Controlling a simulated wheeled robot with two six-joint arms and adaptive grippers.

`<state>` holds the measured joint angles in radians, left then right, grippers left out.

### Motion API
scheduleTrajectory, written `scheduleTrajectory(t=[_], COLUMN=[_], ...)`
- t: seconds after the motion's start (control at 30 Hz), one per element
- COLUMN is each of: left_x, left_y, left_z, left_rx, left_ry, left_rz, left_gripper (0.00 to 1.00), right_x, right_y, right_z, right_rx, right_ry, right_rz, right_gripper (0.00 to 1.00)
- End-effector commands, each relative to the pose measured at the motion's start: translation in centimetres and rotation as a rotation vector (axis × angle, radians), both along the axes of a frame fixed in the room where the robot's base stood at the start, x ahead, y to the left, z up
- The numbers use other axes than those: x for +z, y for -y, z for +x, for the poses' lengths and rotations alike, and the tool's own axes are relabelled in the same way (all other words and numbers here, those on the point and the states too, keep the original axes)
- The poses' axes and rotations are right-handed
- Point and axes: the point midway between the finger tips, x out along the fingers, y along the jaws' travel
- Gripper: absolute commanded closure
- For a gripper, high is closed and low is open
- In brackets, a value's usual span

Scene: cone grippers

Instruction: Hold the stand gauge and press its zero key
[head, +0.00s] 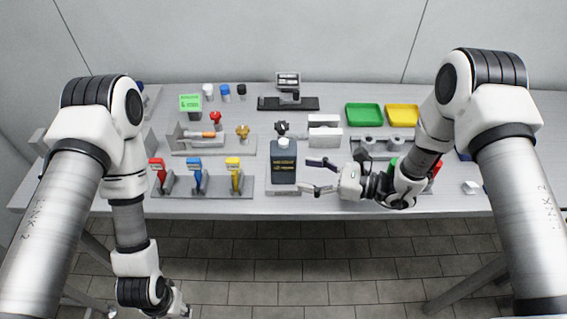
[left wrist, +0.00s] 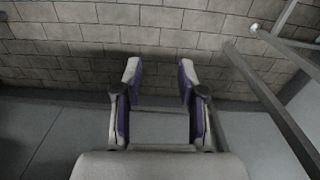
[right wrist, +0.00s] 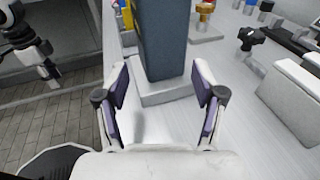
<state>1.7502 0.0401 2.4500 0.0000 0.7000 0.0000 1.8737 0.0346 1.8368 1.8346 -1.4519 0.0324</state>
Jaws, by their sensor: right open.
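A dark blue upright block with a pale top and yellow lettering (head: 284,163) stands on a small grey base (head: 284,191) near the table's front edge; it looks like the stand gauge. I cannot make out a zero key on it. My right gripper (head: 306,175) is open and empty just right of the block, its fingers pointing at it. In the right wrist view the block (right wrist: 160,40) rises ahead, between and beyond the fingertips (right wrist: 160,70), apart from them. My left gripper (left wrist: 158,75) is open and empty, low in front of the table, over the floor.
A rack of red, blue and yellow handled tools (head: 204,187) stands left of the block. Behind are a green-faced device (head: 190,103), a black-based fixture (head: 288,101), a white box (head: 325,136), and green (head: 364,115) and yellow trays (head: 403,116).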

Motion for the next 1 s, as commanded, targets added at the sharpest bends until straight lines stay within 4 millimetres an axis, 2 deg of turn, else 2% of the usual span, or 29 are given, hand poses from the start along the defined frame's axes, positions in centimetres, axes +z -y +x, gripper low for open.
scheduleTrajectory(t=[0.1, 0.3, 0.67, 0.7, 0.77, 0.8, 0.9, 0.93, 1.0], left_x=[-0.5, -1.0, -1.0, -1.0, -1.0, -1.0, -1.0, -1.0, -1.0], left_y=[0.0, 0.0, 0.0, 0.0, 0.0, 0.0, 0.0, 0.0, 0.0], left_z=[0.0, 0.0, 0.0, 0.0, 0.0, 0.0, 0.0, 0.0, 0.0], left_rx=[0.000, 0.000, 0.000, 0.000, 0.000, 0.000, 0.000, 0.000, 0.000], left_ry=[0.000, 0.000, 0.000, 0.000, 0.000, 0.000, 0.000, 0.000, 0.000], left_rz=[0.000, 0.000, 0.000, 0.000, 0.000, 0.000, 0.000, 0.000, 0.000], left_gripper=[0.60, 0.60, 0.60, 0.60, 0.60, 0.60, 0.60, 0.64, 0.88], right_x=[-0.5, -0.6, -0.6, -0.6, -0.6, -0.6, -0.6, -0.6, -0.6], right_y=[-2.1, -4.5, -5.2, -5.2, -5.2, -5.2, -5.2, -5.2, -5.2], right_z=[0.5, 1.3, 1.6, 1.6, 1.6, 1.5, 1.5, 1.5, 1.5], right_rx=[0.005, 0.002, 0.000, 0.000, 0.001, 0.001, 0.001, 0.001, 0.001], right_ry=[0.002, 0.001, -0.001, -0.001, -0.001, -0.001, -0.001, -0.001, -0.001], right_rz=[-0.002, -0.001, -0.001, -0.001, -0.001, -0.001, -0.001, -0.001, -0.001], right_gripper=[0.31, 0.31, 0.31, 0.45, 0.63, 0.68, 0.68, 0.68, 0.68])
